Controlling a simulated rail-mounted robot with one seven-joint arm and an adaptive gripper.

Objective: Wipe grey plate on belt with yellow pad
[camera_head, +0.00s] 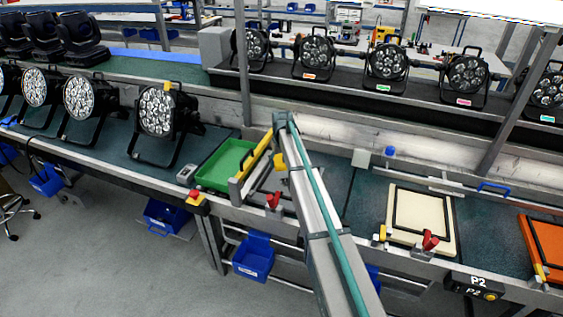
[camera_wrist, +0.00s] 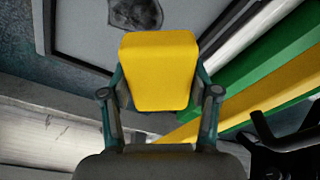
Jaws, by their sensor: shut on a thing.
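The yellow pad (camera_wrist: 160,75) fills the middle of the wrist view, held between the teal fingers of my gripper (camera_wrist: 160,88). In the head view, the pad (camera_head: 280,161) shows as a small yellow block beside my arm's far end. The grey plate (camera_wrist: 88,22) lies beyond the pad at the top of the wrist view, within a dark frame. A dark smudge (camera_wrist: 135,13) is on the plate near the top edge. The pad overlaps the plate's lower edge in this view; I cannot tell whether they touch. In the head view my arm hides most of the plate.
A green tray (camera_head: 213,178) with a yellow bar (camera_head: 257,151) stands left of my arm. A cream board (camera_head: 428,235) and an orange board (camera_head: 545,248) lie to the right. Several stage lights (camera_head: 158,110) line the belts. Red clamp handles (camera_head: 273,200) stand along the front edge.

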